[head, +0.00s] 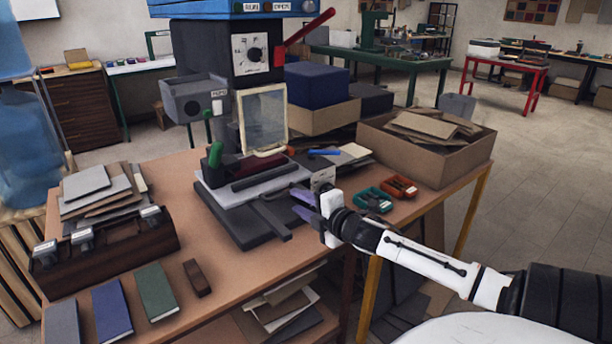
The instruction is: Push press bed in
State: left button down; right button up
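The press (245,70) stands at the back of the wooden table, with a blue top, a dial and a red lever (309,29). Its bed (236,229) is a dark flat slab that sticks out toward the front of the table. A pale sheet (220,190) and a dark reddish bar lie on it, and a green-topped handle (215,154) stands at its left rear. My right gripper (301,205) is at the bed's right side, its purple fingers apart with nothing seen between them. I cannot tell whether it touches the bed. My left gripper is not in view.
A cardboard box (430,158) and green and orange trays (373,199) are on the right. A tool rack (105,256), grey sheets (92,192) and several covers (112,309) fill the left. Table front between covers and bed is mostly clear, except a small brown block (197,278).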

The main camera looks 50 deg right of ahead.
aim_at(214, 186)
jog(key=shift+v, duration=1.25)
